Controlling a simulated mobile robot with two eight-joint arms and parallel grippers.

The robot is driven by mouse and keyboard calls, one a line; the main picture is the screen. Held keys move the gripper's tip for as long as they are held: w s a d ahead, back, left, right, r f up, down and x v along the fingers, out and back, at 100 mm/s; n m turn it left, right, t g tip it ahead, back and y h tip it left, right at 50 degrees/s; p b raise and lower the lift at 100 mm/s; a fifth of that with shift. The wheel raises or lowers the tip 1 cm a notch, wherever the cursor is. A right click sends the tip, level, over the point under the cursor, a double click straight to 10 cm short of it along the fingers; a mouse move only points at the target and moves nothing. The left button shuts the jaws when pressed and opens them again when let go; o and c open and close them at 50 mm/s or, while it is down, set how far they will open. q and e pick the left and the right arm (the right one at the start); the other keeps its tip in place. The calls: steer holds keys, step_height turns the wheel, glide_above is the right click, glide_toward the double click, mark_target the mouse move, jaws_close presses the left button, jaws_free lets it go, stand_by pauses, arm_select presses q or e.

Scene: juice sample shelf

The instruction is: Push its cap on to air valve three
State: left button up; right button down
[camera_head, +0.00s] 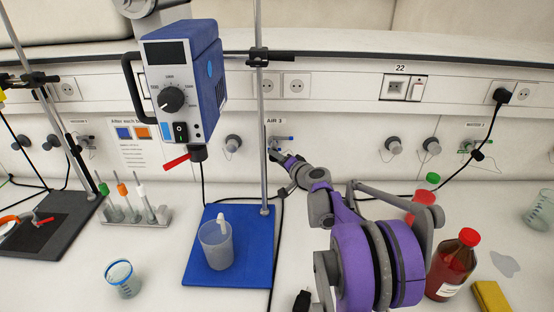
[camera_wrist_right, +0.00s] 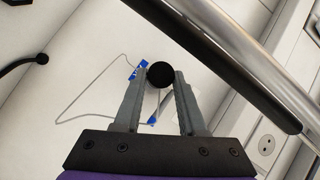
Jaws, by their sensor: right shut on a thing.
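Air valve three, with its blue handle (camera_head: 290,138), is on the back panel under the AIR 3 label (camera_head: 274,120). My right gripper (camera_head: 274,151) reaches up to the panel just below it. In the right wrist view, the gripper (camera_wrist_right: 160,80) is shut on a dark round cap (camera_wrist_right: 159,73), held between its fingertips. A thin cord (camera_wrist_right: 88,118) loops on the panel beside it. Blue valve parts (camera_wrist_right: 140,68) show behind the cap. The cap hides the valve's end, so I cannot tell whether it touches or sits on it. My left gripper is not in view.
The stand's metal rod (camera_head: 261,100) rises just left of the valve and crosses close in the right wrist view (camera_wrist_right: 235,55). A blue stirrer (camera_head: 185,80) hangs over a beaker (camera_head: 215,244) on a blue base (camera_head: 250,270). A red-capped bottle (camera_head: 453,265) stands at right.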

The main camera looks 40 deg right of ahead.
steer(key=shift+a, duration=0.1)
stand_by(0.4)
steer(key=shift+r, duration=0.1)
steer(key=shift+w+d, duration=0.3)
steer(key=shift+w, duration=0.05)
steer(key=shift+w+d, duration=0.25)
steer(key=shift+r+m, duration=0.1)
steer(key=shift+m, duration=0.2)
steer(key=c, duration=0.8)
jaws_free()
steer(key=shift+c, duration=0.2)
steer(key=o, duration=0.4)
steer(key=shift+w+d, duration=0.1)
steer(key=shift+w, duration=0.05)
steer(key=shift+o, duration=0.2)
